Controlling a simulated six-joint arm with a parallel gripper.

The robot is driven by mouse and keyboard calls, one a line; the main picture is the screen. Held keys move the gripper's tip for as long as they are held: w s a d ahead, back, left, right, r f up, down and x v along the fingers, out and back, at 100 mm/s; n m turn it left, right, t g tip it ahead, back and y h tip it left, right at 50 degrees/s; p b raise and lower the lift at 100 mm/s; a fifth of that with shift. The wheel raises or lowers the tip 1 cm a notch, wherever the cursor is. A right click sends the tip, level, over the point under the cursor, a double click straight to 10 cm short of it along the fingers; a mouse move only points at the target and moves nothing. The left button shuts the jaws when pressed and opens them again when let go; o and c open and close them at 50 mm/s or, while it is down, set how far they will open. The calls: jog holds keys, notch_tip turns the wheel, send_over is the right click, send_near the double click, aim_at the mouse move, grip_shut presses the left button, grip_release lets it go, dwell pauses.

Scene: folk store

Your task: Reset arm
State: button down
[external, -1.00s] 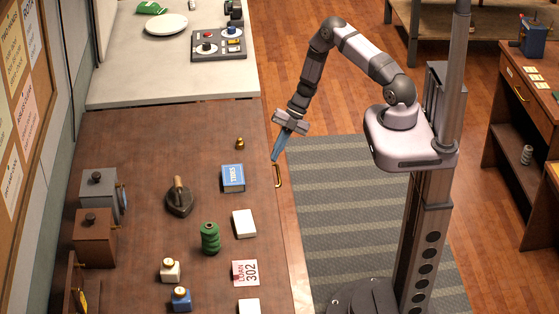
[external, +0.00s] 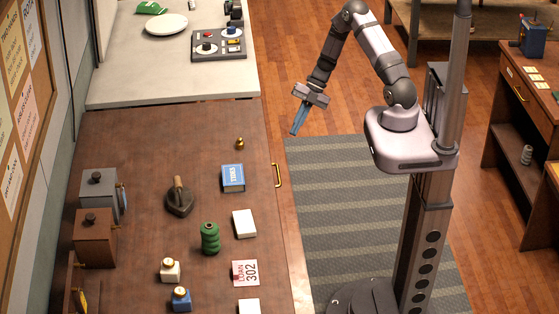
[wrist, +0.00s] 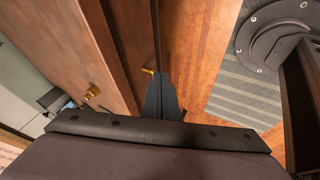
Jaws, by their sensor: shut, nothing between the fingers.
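My gripper (external: 294,132) hangs in the air to the right of the brown counter (external: 150,140), pointing down and a little left, above the wood floor near the striped rug's far left corner. Its blue fingers are shut with nothing between them. In the wrist view the closed fingers (wrist: 162,98) show dark in the middle, beside the cabinet front. My arm is bent, with its elbow raised high.
On the counter are a blue box (external: 233,178), a small brass weight (external: 240,143), a flat iron (external: 180,198), a green spool (external: 210,239) and a white box (external: 244,224). A brass handle (external: 278,175) sticks out from the counter's side.

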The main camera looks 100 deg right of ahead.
jog(key=s+a+m+g+y, duration=0.1)
jog(key=s+a+m+g, duration=0.35)
jog(key=m, duration=1.35)
jog(key=s+a+m+g, duration=0.2)
jog(key=s+a+m, duration=0.55)
jog(key=m, duration=0.95)
jog(key=w+a+r+n+h, duration=0.2)
jog(key=a+r+n, duration=0.4)
jog(key=n, duration=0.3)
jog(key=w+a+r+n+h, duration=0.3)
jog(key=a+r+n, duration=0.4)
jog(key=a+n, duration=0.1)
jog(key=shift+w+r+n+t+h, duration=0.2)
jog(key=shift+n+t+h, duration=0.15)
jog(key=shift+n, duration=0.25)
